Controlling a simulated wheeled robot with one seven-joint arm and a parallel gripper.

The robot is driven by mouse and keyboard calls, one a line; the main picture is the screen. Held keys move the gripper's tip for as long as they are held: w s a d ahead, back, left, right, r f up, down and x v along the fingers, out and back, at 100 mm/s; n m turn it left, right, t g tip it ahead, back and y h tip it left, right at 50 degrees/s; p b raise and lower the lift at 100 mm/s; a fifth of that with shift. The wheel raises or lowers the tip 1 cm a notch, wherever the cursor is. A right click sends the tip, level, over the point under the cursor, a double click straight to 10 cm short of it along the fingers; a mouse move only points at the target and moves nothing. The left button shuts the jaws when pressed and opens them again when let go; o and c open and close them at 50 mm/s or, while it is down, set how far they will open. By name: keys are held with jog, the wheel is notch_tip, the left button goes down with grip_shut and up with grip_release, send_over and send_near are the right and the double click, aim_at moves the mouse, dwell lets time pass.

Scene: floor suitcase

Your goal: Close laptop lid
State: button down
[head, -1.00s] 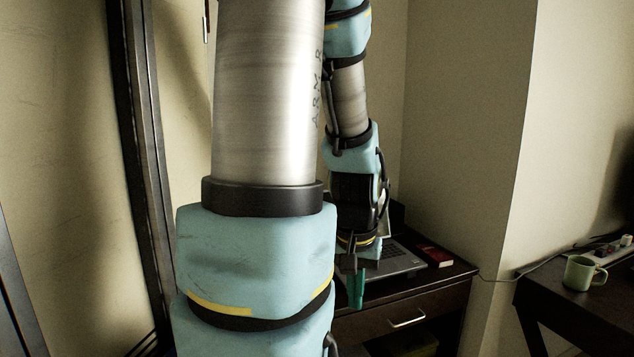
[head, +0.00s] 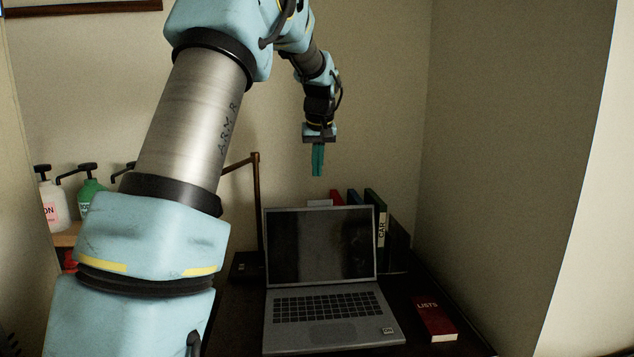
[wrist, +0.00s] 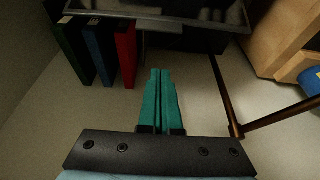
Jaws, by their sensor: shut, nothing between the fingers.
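The laptop (head: 321,272) stands open on the dark desk in the head view. Its screen is dark and upright, and its keyboard base lies flat toward me. In the wrist view a dark edge, likely the top of the laptop screen (wrist: 165,18), crosses the top of the picture. My gripper (head: 318,174) hangs above and behind the laptop screen in the head view, pointing down and apart from it. Its green fingers are together with nothing between them, as the wrist view (wrist: 160,75) also shows.
A red book (head: 434,318) lies right of the laptop. Upright binders (head: 375,215) stand behind the screen and show in the wrist view (wrist: 95,52). A lamp stand (head: 258,205) rises at left. Pump bottles (head: 88,194) stand further left. A wall borders the desk at right.

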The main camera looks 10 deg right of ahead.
jog(key=p+x, duration=0.2)
jog(key=x, duration=0.7)
jog(key=s, duration=0.2)
jog(key=s+r+p, duration=0.1)
jog(key=s, duration=0.1)
jog(key=shift+a+r, duration=0.1)
jog(key=shift+a, duration=0.05)
jog(key=shift+s, duration=0.15)
